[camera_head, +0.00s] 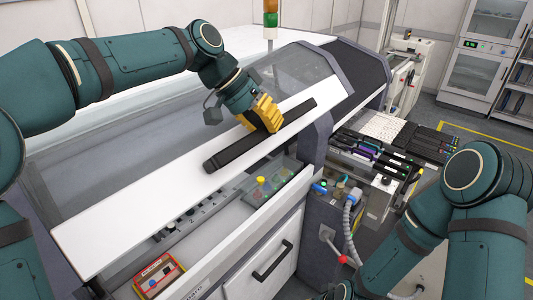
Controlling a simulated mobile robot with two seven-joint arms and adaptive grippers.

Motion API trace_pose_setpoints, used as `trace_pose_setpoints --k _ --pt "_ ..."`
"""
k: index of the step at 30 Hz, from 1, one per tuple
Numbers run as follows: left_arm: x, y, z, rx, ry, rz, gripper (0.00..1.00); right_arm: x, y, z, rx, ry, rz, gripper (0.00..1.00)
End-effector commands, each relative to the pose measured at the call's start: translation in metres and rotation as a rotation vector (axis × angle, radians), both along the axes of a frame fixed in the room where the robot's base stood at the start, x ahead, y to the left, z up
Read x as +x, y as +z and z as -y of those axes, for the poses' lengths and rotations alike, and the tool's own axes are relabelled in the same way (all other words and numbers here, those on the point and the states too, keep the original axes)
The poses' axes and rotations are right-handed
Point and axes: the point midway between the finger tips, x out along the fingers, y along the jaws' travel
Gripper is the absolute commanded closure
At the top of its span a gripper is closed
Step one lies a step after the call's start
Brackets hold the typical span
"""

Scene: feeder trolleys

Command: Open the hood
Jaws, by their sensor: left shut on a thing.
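The hood (130,160) is a large see-through cover on the machine, with a white front strip (110,225). A long black bar handle (235,152) runs along that strip. My left gripper (262,118), with yellow fingers, reaches down from the upper left. It is shut on the handle near its upper right part. The fingertips are partly hidden against the bar. The hood's front strip lies slanted above the control panel; I cannot tell how far it is raised. My right arm comes in at the lower right, and its gripper is out of view.
Below the strip are the control panel (205,208), a red-framed device (158,273) and a cabinet door with a black handle (272,262). Feeders (385,155) stand in a trolley to the right, near a grey hose (350,222). A signal tower (270,18) rises behind the hood.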

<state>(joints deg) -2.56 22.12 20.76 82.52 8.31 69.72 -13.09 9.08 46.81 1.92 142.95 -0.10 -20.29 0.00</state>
Motion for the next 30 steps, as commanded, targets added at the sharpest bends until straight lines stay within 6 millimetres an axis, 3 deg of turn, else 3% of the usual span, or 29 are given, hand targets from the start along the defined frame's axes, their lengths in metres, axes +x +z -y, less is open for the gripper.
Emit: trace_pose_setpoints --k 3,9,25,26,27,30 --pt "0.004 0.019 -0.004 -0.03 0.0 -0.019 1.0 0.0 0.0 0.0 0.0 0.0 0.0 1.0" --pt "0.007 0.038 -0.008 -0.058 0.0 -0.044 1.0 0.0 0.0 0.0 0.0 0.0 0.0 1.0" --pt "0.008 0.045 -0.01 -0.069 0.001 -0.053 1.0 0.0 0.0 0.0 0.0 0.0 0.0 1.0" --pt "0.008 0.045 -0.01 -0.069 0.001 -0.053 0.78 0.0 0.0 0.0 0.0 0.0 0.0 1.0" --pt "0.008 0.044 -0.01 -0.069 0.001 -0.053 0.7 0.0 0.0 0.0 0.0 0.0 0.0 1.0" --pt "0.008 0.044 -0.01 -0.068 0.001 -0.055 0.7 0.0 0.0 0.0 0.0 0.0 0.0 1.0"
